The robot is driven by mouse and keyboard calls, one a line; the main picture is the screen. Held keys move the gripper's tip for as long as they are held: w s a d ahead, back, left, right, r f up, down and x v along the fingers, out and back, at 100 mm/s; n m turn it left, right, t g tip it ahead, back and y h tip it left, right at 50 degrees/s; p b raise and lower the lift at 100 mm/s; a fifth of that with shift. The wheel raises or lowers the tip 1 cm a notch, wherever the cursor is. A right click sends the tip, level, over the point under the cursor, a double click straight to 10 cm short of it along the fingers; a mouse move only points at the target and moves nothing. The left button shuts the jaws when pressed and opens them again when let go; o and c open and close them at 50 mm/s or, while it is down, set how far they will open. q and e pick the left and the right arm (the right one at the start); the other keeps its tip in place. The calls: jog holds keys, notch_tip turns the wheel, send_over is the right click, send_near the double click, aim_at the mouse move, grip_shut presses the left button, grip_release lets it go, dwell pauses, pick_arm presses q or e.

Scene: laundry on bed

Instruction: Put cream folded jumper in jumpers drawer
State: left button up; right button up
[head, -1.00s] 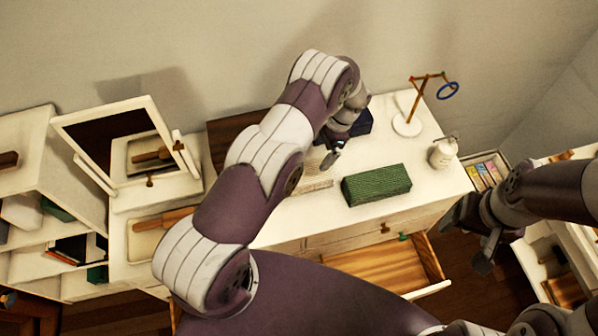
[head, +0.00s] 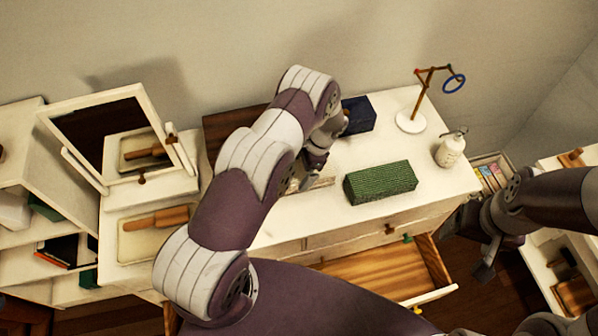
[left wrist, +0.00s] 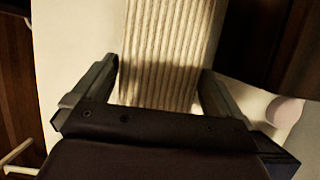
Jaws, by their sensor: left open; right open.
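The cream folded jumper (left wrist: 172,45) is ribbed and lies on the white dresser top. In the left wrist view its near end is between the two fingers of my open left gripper (left wrist: 160,88). In the head view my left arm hides most of it; only a pale strip (head: 322,183) shows beside my left gripper (head: 308,181). An open drawer (head: 385,272) with a bare wooden floor juts from the dresser front; I cannot read any label on it. My right gripper (head: 478,243) is open and empty, right of the drawer.
A green folded knit (head: 380,183) lies right of the cream jumper, and a navy folded item (head: 358,115) behind it. A white dispenser bottle (head: 450,149) and a stand with a blue ring (head: 410,122) are at the right. A mirror (head: 115,140) stands left.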

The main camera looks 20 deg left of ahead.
pick_arm(q)
jog(key=c, duration=1)
